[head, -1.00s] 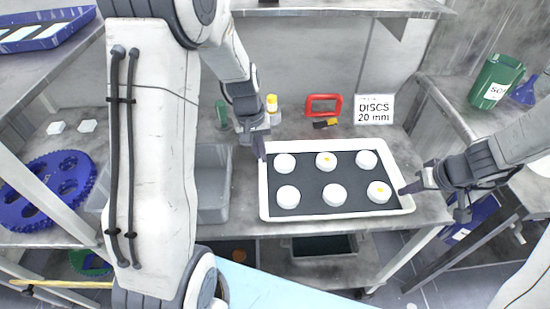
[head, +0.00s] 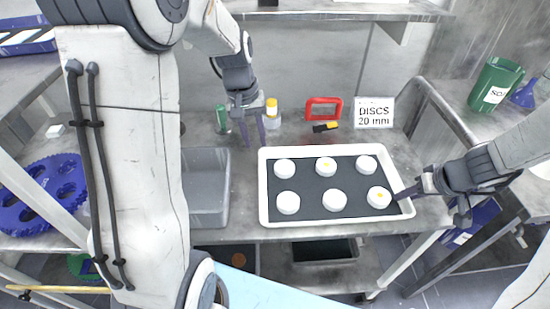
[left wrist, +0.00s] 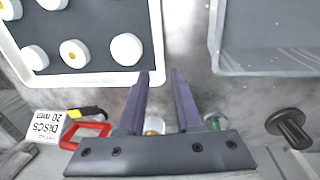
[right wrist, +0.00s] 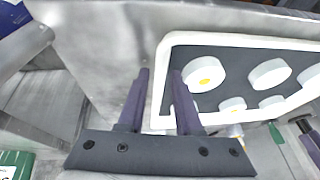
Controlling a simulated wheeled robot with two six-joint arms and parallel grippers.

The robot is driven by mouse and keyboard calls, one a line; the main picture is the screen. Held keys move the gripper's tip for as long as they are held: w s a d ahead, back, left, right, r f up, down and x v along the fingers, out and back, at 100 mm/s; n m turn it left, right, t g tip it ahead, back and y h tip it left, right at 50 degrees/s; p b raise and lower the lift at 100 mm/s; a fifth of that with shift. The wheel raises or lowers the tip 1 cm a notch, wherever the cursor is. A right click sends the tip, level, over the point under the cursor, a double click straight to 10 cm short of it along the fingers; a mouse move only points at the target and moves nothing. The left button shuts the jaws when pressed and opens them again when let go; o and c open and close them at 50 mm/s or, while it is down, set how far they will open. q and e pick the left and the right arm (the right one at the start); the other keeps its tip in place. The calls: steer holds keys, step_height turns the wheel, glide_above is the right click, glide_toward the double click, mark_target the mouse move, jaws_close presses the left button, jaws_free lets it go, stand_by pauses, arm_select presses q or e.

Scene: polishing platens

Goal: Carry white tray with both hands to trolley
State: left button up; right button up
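The white tray (head: 262,190) lies on the grey bench with a dark mat inside. Several white discs (head: 326,166) stand on the mat, some with a yellow mark. My left gripper (head: 255,142) is open and empty, above the bench just off the tray's back left corner. In the left wrist view the tray rim (left wrist: 88,79) is left of its fingers. My right gripper (head: 402,196) is at the tray's right side. In the right wrist view its fingers are apart, on either side of the rim (right wrist: 160,100); contact is unclear.
A grey bin (head: 207,190) stands left of the tray. Behind are a yellow-capped bottle (head: 272,108), a red frame (head: 322,101) and a DISCS 20 mm sign (head: 374,112). A blue toothed disc (head: 40,190) lies far left, and a green container (head: 495,85) stands right.

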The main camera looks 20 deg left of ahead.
steer(key=shift+r, duration=0.1)
arm_select(q)
steer(key=r, duration=0.4)
steer(key=shift+s+a, duration=0.1)
steer(key=shift+a, duration=0.15)
arm_select(e)
steer(key=v, duration=1.1)
steer(key=shift+r, duration=0.4)
steer(key=shift+s+d, duration=0.1)
